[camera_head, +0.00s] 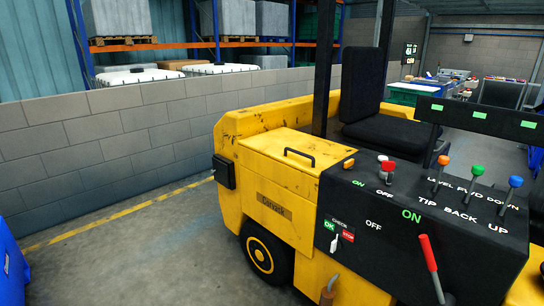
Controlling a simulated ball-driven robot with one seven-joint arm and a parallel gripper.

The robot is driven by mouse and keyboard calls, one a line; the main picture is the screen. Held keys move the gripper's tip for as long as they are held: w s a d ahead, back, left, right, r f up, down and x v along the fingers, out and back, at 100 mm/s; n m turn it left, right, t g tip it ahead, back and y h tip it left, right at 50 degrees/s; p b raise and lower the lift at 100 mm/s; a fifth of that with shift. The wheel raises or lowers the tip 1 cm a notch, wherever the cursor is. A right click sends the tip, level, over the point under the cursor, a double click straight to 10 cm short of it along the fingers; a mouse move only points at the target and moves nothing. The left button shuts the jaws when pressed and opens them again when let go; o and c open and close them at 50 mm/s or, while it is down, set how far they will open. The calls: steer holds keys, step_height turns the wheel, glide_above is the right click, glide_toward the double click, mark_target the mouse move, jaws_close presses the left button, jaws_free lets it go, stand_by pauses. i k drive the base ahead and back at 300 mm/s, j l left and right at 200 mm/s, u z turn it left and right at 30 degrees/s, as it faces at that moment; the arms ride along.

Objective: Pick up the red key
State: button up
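A small red piece (389,168) stands on the black control panel (345,205) of a yellow forklift, close to the white OFF label. It may be the red key, but it is too small to tell its shape. A longer red lever (430,256) stands at the panel's lower right, below the green ON label. My gripper is not in view.
The forklift's yellow body (285,150) and black seat (392,132) are behind. A grey block wall (100,145) runs left. Floor (130,260) is free at lower left.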

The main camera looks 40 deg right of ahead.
mark_target(386, 165)
steer(key=i+u, duration=0.25)
steer(key=i, duration=0.6)
steer(key=i+l+u, duration=0.2)
steer(key=i, duration=0.6)
steer(key=i+j+u, duration=0.15)
steer(key=i+u, duration=0.9)
steer(key=u, duration=0.2)
steer(key=i+z, duration=0.2)
steer(key=z, duration=1.45)
